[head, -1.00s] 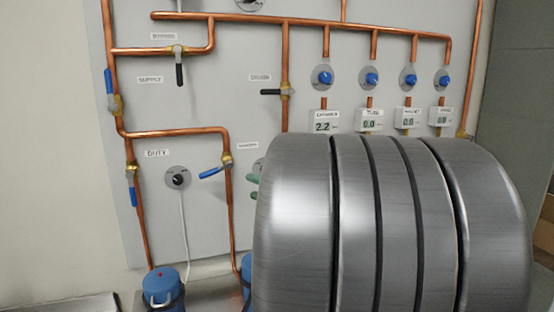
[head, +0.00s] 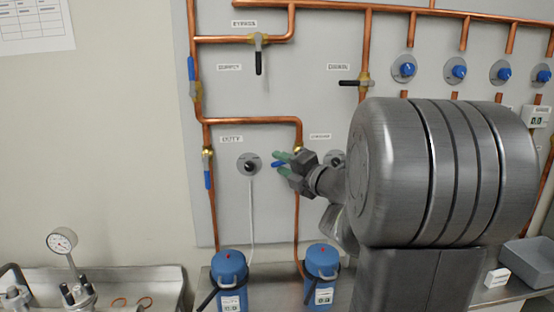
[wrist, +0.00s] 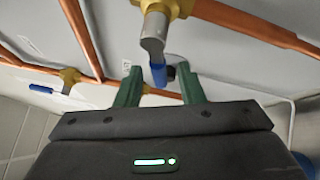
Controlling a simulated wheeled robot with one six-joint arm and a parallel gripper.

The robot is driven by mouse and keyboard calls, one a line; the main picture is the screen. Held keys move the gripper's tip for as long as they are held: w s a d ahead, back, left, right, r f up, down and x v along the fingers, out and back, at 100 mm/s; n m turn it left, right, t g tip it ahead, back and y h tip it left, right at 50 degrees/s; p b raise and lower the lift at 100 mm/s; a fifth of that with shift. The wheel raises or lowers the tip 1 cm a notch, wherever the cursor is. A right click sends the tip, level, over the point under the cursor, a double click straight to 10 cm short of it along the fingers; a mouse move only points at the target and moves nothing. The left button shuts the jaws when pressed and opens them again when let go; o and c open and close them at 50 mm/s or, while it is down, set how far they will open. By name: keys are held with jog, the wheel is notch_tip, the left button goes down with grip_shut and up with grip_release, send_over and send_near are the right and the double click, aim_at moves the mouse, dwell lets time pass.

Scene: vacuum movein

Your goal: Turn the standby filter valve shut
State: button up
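The standby filter valve is on the right-hand lower pipe, its brass body (head: 299,150) mostly hidden behind my gripper in the head view. Its blue lever (head: 278,164) points left and slightly down, between my green fingertips. The wrist view shows the valve's grey lever arm with its blue handle (wrist: 157,73) in the gap between the fingers. My gripper (wrist: 158,84) is open around the handle, with space at both sides. In the head view my gripper (head: 281,162) covers the pipe there. Touch cannot be told.
The duty valve's blue lever (head: 207,170) hangs down on the left pipe. A black-knobbed dial (head: 250,165) sits just left of my fingertips. Two blue filter canisters (head: 229,268) stand below. A gauge (head: 62,241) stands at the far left. My arm hides the panel's right part.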

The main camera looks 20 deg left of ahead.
aim_at(282, 163)
jog(key=shift+x, duration=1.55)
grip_shut()
jog(key=shift+m+b, duration=0.3)
jog(key=shift+b, duration=0.45)
jog(key=shift+s+a+r+m+y+b, duration=0.1)
jog(key=shift+r+m+y+b, duration=0.15)
jog(key=shift+m+y+b, duration=0.65)
jog(key=shift+r+t+b, duration=0.4)
jog(key=shift+t+b, duration=0.1)
jog(key=shift+b, duration=0.55)
jog(key=shift+r+m, duration=0.4)
